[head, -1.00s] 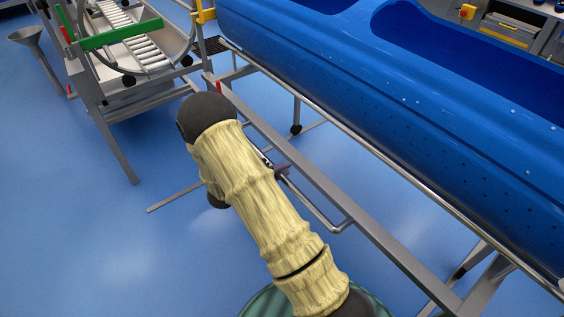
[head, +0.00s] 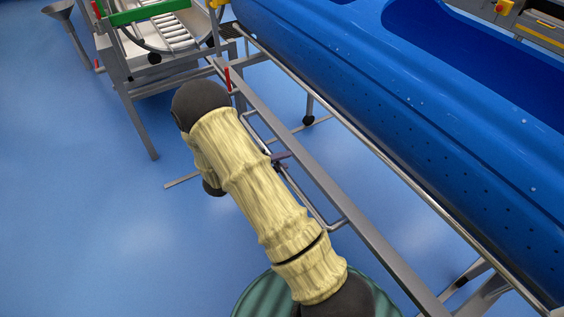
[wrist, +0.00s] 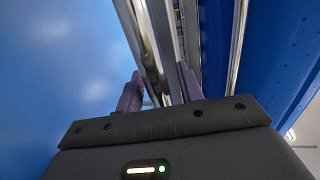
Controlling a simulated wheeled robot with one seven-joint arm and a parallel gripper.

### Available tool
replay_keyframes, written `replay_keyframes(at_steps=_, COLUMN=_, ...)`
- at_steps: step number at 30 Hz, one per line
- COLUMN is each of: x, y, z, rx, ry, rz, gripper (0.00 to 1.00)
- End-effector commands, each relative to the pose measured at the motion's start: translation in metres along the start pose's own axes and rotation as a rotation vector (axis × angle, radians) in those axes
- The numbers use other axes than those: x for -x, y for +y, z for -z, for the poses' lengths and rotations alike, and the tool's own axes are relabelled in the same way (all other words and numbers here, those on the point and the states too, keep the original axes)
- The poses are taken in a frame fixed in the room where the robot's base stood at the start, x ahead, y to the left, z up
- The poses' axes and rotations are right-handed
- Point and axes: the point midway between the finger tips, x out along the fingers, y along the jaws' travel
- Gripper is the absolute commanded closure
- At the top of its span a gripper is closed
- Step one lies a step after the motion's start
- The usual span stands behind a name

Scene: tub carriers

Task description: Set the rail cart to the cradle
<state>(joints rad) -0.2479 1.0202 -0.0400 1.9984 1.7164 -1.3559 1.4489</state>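A long grey metal frame with a bent handle bar (head: 334,224), which I take for the rail cart (head: 318,178), runs diagonally alongside a large blue tub (head: 440,150). A grey stand with rollers (head: 168,40) and a green bar (head: 150,12) is at the upper left; I cannot tell whether it is the cradle. My gripper (wrist: 160,90) is mostly hidden behind my arm in the head view, beside the handle bar. In the wrist view its two purple-grey fingers are apart, with a metal bar (wrist: 150,55) running between them and visible gaps.
A red piece (head: 228,78) marks the frame's far end near the stand. A castor (head: 308,120) and floor legs stand beneath the tub. A metal funnel (head: 60,8) is at the far left. The blue floor (head: 80,220) on the left is clear.

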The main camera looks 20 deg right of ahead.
Motion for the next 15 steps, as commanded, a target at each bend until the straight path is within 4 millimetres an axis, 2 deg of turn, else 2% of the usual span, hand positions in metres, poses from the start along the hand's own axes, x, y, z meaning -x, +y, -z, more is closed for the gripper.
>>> replay_keyframes(at_steps=10, x=0.001, y=0.001, z=0.002, rx=0.005, ry=0.004, rz=0.001, gripper=0.59)
replay_keyframes(at_steps=15, x=0.016, y=0.000, z=0.002, rx=0.005, ry=0.002, rz=0.000, gripper=0.59)
